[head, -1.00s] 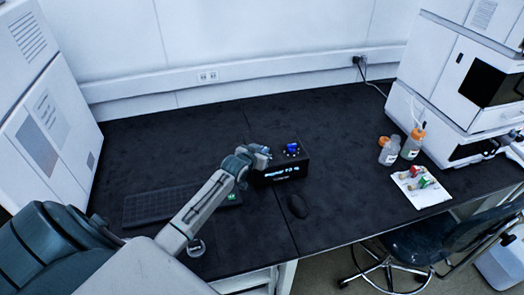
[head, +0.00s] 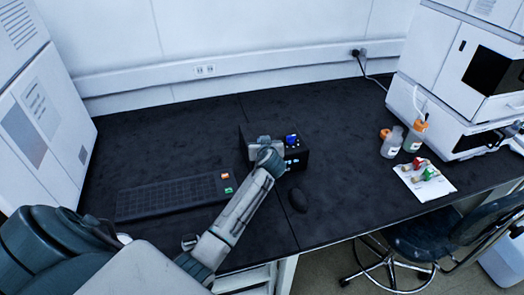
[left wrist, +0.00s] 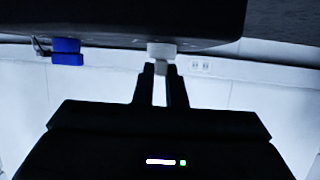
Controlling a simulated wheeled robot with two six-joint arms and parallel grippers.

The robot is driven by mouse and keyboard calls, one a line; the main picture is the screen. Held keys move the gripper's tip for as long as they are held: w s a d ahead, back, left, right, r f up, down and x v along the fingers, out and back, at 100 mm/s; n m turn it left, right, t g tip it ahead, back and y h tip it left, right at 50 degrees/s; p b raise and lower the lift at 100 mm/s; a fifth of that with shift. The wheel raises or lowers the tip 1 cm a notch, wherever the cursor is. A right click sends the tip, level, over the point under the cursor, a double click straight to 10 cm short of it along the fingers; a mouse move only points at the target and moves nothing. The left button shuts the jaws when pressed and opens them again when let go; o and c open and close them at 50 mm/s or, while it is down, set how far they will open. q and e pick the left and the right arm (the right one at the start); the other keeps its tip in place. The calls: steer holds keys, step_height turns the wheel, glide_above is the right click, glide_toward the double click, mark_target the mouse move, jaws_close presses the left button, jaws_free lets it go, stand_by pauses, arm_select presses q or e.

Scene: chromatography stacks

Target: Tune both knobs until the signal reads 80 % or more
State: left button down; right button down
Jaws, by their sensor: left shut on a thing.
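The black control box (head: 297,166) sits mid-bench with a blue knob (head: 291,140) on its top right. The blue knob also shows in the left wrist view (left wrist: 66,52), apart from my fingers. My left gripper (left wrist: 160,76) is shut on the white knob (left wrist: 160,50), seen against the dark box in the left wrist view. In the head view my left gripper (head: 264,143) covers the box's left part and hides the white knob. My wrist also hides most of the lit display, so the reading cannot be told. My right gripper is not in view.
A black keyboard (head: 165,198) lies left of my left arm. A dark mouse (head: 297,199) lies in front of the box. Bottles (head: 391,143) and a white sheet (head: 440,187) with small coloured items are at right. The bench behind the box is clear.

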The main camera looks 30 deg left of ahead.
arm_select(q)
steer(key=shift+w+d+f+n+g+y+b, duration=0.1)
steer(key=shift+f+n+g+y+b, duration=0.05)
steer(key=shift+n+g+y+b, duration=0.55)
steer(key=shift+b, duration=0.3)
steer(key=c, duration=1.5)
jaws_free()
